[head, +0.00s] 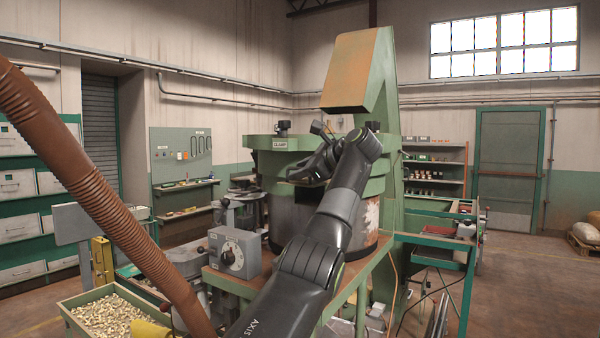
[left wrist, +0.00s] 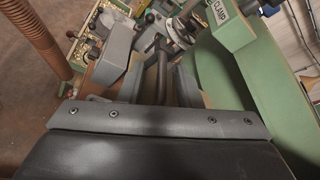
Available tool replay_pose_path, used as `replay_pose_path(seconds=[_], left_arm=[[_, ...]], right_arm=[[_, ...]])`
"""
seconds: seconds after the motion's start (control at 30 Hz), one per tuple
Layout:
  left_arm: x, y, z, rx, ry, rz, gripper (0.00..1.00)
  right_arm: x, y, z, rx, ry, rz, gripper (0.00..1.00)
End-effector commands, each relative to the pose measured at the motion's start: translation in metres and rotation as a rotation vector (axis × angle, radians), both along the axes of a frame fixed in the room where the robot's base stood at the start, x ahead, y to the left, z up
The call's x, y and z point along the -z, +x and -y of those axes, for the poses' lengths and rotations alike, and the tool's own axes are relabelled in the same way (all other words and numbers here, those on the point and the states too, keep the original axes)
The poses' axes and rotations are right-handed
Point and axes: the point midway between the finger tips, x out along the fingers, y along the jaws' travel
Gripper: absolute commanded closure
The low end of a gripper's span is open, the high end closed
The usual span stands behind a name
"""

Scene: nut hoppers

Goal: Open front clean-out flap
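The green-rimmed hopper machine (head: 262,157) with a grey lower body and a CLAMP label stands at centre. My left gripper (head: 304,174) is at its front, just below the rim. My arm covers much of the machine's front, and I cannot make out the clean-out flap for certain. In the left wrist view, the fingers of my left gripper (left wrist: 150,72) stand apart. A dark bar (left wrist: 163,78) shows between them, with a gap on its left side. I cannot tell whether it touches a finger. The CLAMP label (left wrist: 220,12) shows at the upper right. My right gripper is out of view.
A brown ribbed hose (head: 105,195) crosses the left side. A bin of nuts (head: 110,316) stands at the lower left. A grey box with a dial (head: 234,253) is left of my arm. A green-framed bench (head: 440,240) stands right of the machine.

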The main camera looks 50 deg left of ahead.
Motion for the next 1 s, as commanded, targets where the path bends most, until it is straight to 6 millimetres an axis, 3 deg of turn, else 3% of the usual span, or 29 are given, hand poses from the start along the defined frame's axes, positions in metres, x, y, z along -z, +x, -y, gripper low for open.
replay_pose_path(seconds=[0.23,0.6,0.8,1.0], left_arm=[[-0.012,0.006,0.051,0.007,0.0,0.003,0.69],[-0.043,0.012,0.131,0.005,0.001,0.0,0.69],[-0.05,0.014,0.152,0.002,0.0,0.0,0.69],[-0.052,0.014,0.157,0.001,0.0,0.0,0.69]], right_arm=[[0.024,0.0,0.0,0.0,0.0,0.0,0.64],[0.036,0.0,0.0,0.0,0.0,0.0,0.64],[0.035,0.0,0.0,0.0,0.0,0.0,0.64],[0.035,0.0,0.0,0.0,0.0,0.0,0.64]])
